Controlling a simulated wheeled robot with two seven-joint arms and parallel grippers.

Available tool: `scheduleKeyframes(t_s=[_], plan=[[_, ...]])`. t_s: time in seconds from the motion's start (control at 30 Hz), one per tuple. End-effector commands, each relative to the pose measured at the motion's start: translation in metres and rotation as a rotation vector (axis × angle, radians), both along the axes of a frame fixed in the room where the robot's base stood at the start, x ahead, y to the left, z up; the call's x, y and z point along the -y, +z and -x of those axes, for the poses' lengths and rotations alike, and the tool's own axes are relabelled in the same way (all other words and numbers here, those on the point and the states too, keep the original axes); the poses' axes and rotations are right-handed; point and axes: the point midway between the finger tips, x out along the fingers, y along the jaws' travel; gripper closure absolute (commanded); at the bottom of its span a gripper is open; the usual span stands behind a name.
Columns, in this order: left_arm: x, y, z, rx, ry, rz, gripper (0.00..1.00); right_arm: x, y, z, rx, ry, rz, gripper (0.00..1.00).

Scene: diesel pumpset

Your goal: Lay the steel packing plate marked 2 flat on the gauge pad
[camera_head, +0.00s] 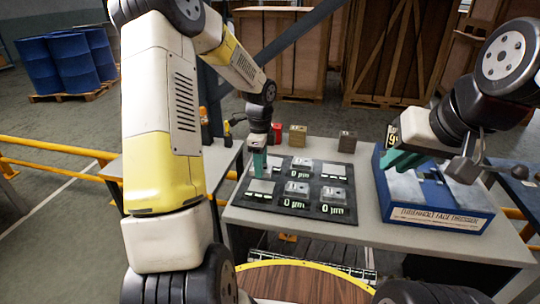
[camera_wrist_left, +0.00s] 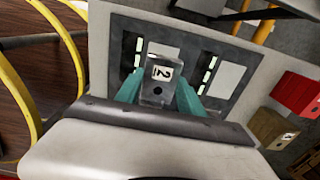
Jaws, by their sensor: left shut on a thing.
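The steel packing plate marked 2 (camera_wrist_left: 157,92) is held between the teal fingers of my left gripper (camera_wrist_left: 160,79); its number label faces the camera. In the head view my left gripper (camera_head: 259,164) points down above the left part of the dark gauge board (camera_head: 262,206), and the plate cannot be made out there. Pale square pads show on the board, one of them near the left gripper (camera_head: 262,187). In the left wrist view two pale pads lie beyond the plate, the right one bare (camera_wrist_left: 229,78). My right gripper (camera_head: 402,160) hangs over the blue dresser; its finger gap is unclear.
The blue face dresser (camera_head: 440,217) stands on the right of the grey table (camera_head: 362,175). A red block (camera_head: 277,133), a tan block (camera_head: 297,135) and a dark block (camera_head: 347,141) stand behind the board. Other small grey pieces (camera_head: 297,189) sit on the board.

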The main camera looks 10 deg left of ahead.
Motion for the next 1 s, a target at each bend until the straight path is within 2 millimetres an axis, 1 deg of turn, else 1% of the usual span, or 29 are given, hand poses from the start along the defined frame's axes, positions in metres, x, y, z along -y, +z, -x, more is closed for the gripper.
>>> scheduleKeyframes(t_s=[0.17,0.4,0.6,0.73,1.0], plan=[[0.000,-0.007,0.000,0.000,0.000,0.000,1.00,0.000,0.000,0.000,0.000,0.000,0.000,0.82],[0.000,-0.029,0.000,-0.001,-0.001,0.000,1.00,0.000,0.000,0.000,0.000,0.000,0.000,0.82],[0.001,-0.042,0.000,0.000,0.000,0.000,1.00,0.000,0.000,0.000,0.000,0.000,0.000,0.82],[0.000,-0.045,0.000,0.001,0.000,0.000,1.00,0.000,0.000,0.000,0.000,0.000,0.000,0.82],[0.000,-0.046,0.000,0.002,0.000,0.000,1.00,0.000,0.000,0.000,0.000,0.000,0.000,0.82]])
